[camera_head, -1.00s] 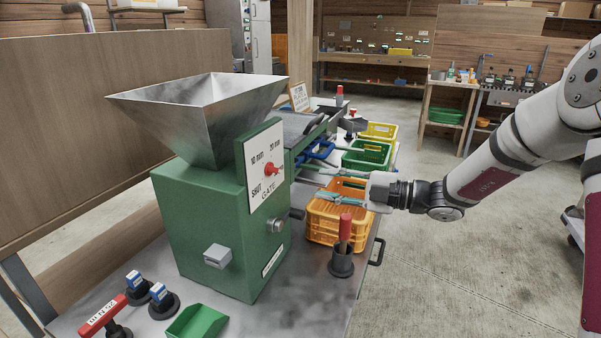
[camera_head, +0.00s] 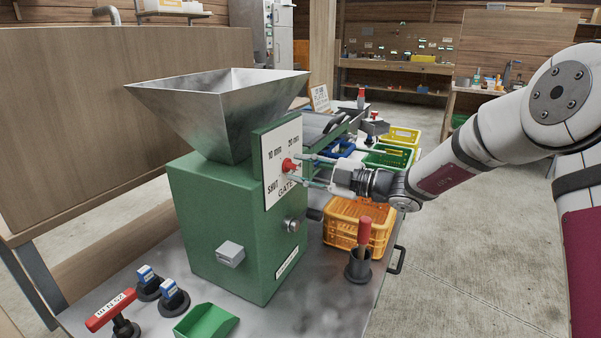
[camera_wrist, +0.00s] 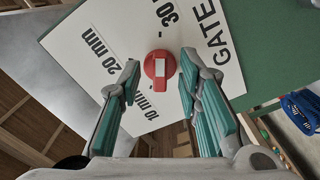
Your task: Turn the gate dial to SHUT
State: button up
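The gate dial (camera_head: 289,165) is a red knob on a white plate (camera_head: 281,181) on the front of the green machine (camera_head: 222,222). The plate reads GATE, SHUT, 10 mm and 20 mm; the wrist view also shows 30. In the wrist view the red dial (camera_wrist: 159,68) has a pale mark on its face and lies just beyond my fingertips, between their lines. My gripper (camera_head: 306,170) is in front of the plate, its fingers level with the dial. In the wrist view my gripper (camera_wrist: 160,82) is open, with green finger pads apart and nothing between them.
A metal hopper (camera_head: 220,105) sits on top of the machine. An orange crate (camera_head: 345,232), a green crate (camera_head: 388,157) and a red-handled tool in a holder (camera_head: 363,235) stand on the bench beside my arm. A red-handled lever (camera_head: 112,309) is at front left.

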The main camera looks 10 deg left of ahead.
jog(key=shift+w+a, duration=0.1)
jog(key=shift+a, duration=0.3)
jog(key=shift+c, duration=0.3)
grip_shut()
jog(key=shift+n+p, duration=0.3)
jog(key=shift+p, duration=0.15)
